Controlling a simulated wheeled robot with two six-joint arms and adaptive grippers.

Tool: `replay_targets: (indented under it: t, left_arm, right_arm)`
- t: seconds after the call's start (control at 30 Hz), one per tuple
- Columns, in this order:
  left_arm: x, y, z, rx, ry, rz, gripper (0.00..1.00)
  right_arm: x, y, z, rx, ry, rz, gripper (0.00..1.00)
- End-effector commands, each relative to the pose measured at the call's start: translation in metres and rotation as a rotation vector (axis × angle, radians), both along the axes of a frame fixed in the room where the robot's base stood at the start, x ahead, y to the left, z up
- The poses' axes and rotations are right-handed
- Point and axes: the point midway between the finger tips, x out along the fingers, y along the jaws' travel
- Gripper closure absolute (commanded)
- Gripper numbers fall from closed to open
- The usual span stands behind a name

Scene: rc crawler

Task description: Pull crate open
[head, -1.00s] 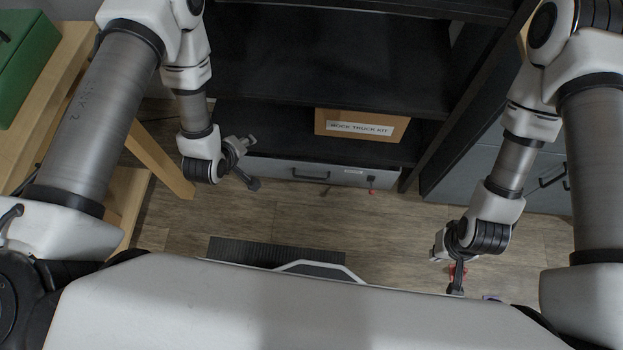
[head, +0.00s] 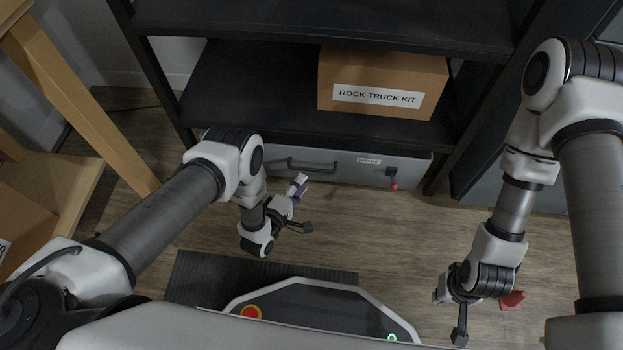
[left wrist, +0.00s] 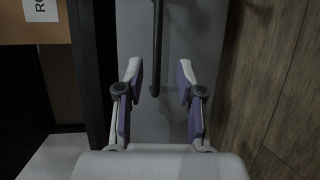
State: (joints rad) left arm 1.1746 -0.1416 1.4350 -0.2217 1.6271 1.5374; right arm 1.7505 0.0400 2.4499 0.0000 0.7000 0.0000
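The crate (head: 340,168) is a grey, drawer-like box under the lowest shelf. It has a black bar handle (head: 312,166), a small white label and a red tag hanging at its right. My left gripper (head: 302,206) is open and empty in front of the crate, apart from the handle in the head view. In the left wrist view, the handle (left wrist: 157,40) lies beyond and between the open fingertips (left wrist: 159,72), against the grey crate face (left wrist: 188,30). My right gripper (head: 451,315) hangs low at the right, fingers apart, with nothing seen between them.
A cardboard box (head: 385,75) labelled ROCK TRUCK KIT sits on the black shelf (head: 290,112) above the crate. A wooden table leg (head: 95,115) stands at the left. A red object (head: 513,300) lies on the floor by my right gripper. The floor before the crate is mostly clear.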

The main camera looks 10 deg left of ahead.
Motion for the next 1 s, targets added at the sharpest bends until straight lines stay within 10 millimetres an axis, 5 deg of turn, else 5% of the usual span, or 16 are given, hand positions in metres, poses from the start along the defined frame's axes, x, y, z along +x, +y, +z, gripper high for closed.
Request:
replay_targets:
  t: [0.33, 0.67, 0.8, 1.0]
  left_arm:
    - [0.057, -0.022, -0.012, 0.001, -0.004, 0.000, 0.63]
    - [0.067, -0.025, -0.010, 0.001, 0.000, 0.001, 0.63]
    - [0.067, -0.025, -0.010, 0.001, 0.000, 0.001, 1.00]
    - [0.067, -0.025, -0.010, 0.001, 0.000, 0.001, 1.00]
  right_arm:
    - [0.000, 0.000, -0.031, 0.000, 0.001, 0.000, 1.00]
    - [0.000, 0.000, -0.032, 0.000, 0.001, 0.000, 1.00]
    - [0.000, 0.000, -0.032, 0.000, 0.000, 0.000, 1.00]
    - [0.000, 0.000, -0.032, 0.000, 0.001, 0.000, 1.00]
